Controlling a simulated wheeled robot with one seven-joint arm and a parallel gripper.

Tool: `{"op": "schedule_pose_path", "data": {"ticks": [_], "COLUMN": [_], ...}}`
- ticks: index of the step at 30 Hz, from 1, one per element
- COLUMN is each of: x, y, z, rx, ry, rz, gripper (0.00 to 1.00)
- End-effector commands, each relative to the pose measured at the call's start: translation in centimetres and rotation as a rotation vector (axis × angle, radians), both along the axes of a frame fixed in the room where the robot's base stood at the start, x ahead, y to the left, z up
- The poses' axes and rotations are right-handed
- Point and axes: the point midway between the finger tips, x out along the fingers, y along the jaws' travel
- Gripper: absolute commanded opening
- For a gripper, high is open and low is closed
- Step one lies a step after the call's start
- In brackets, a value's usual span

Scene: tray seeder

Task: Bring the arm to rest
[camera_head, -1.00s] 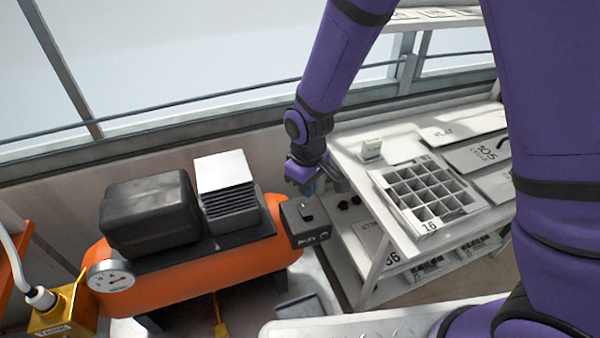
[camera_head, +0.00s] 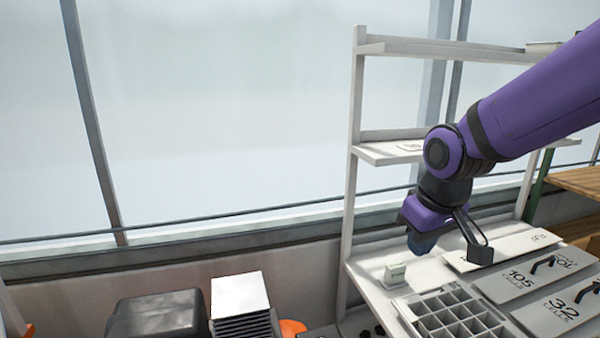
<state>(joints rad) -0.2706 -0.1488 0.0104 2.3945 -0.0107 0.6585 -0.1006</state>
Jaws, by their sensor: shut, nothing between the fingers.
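My purple arm comes in from the right edge. My gripper (camera_head: 424,243) hangs from it, pointing down over the back of the white bench (camera_head: 362,288). It is shut and nothing shows in it. It is above and to the right of a small pale green and white box (camera_head: 395,273) on the bench, apart from it in the picture.
A white shelf rack (camera_head: 352,150) stands behind. A cell tray (camera_head: 425,325) and flat plates marked 105 (camera_head: 530,278) and 32 (camera_head: 560,308) lie on the bench. A black motor housing (camera_head: 155,315) and finned block (camera_head: 240,295) are at lower left. The upper left is open before the windows.

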Motion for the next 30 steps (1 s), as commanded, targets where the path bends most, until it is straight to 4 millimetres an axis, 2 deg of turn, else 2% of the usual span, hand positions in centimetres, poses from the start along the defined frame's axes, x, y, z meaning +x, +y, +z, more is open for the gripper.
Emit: {"op": "schedule_pose_path", "data": {"ticks": [1, 6, 15, 22, 30], "x": [-0.9, -4.1, -10.6, -14.1, -15.0], "y": [-1.1, -4.1, -8.1, -9.6, -9.8], "z": [1.3, 4.6, 8.5, 9.5, 9.7], "rx": [0.008, 0.028, 0.061, 0.076, 0.08], "ry": [-0.022, -0.073, -0.165, -0.208, -0.217], "rz": [-0.031, -0.124, -0.285, -0.364, -0.383], "gripper": [0.0, 0.0, 0.0, 0.0, 0.0]}}
